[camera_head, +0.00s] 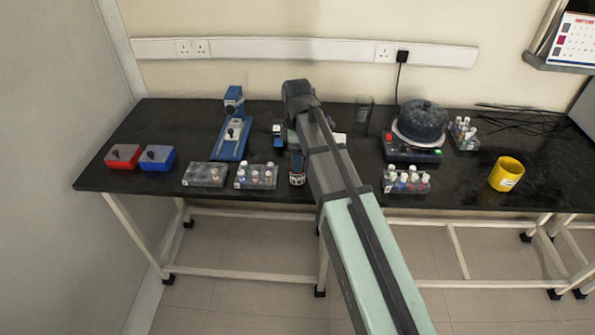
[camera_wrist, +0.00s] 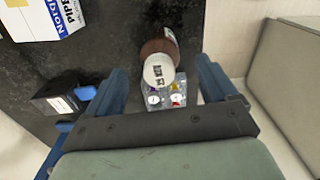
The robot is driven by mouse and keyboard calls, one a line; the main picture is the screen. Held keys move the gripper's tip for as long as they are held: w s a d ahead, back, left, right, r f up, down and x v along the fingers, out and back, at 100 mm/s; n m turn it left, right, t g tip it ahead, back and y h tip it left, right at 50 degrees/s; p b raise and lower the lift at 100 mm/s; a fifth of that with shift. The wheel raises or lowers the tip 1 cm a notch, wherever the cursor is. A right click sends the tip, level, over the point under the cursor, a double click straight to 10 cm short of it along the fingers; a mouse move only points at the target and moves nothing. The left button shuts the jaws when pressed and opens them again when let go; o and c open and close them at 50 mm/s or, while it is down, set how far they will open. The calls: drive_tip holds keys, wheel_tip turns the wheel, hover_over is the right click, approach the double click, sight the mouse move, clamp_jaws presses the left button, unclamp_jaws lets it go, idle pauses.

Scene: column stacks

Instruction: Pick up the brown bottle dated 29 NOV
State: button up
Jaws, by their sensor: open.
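A brown bottle (camera_wrist: 162,47) with a white cap (camera_wrist: 159,70) shows in the wrist view, between and just beyond my fingertips. The cap faces the camera and bears a small dark printed mark, too small to read. I cannot tell whether the fingers touch the bottle. My gripper (camera_wrist: 163,72) is open, with one blue finger on each side of the bottle. In the head view my arm reaches over the bench and hides most of the area around my gripper.
A clear rack (camera_head: 256,176) of capped vials stands left of my arm, beside another clear rack (camera_head: 205,174). Red (camera_head: 123,156) and blue (camera_head: 158,157) boxes sit farther left. Right are another vial rack (camera_head: 406,181), a round dark device (camera_head: 421,123) and a yellow cup (camera_head: 506,174).

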drive_tip(key=shift+f, duration=2.75)
drive_tip(key=shift+c, duration=0.5)
drive_tip(key=c, duration=1.2)
drive_tip(key=shift+o, duration=0.2)
drive_tip(key=shift+r, duration=0.1)
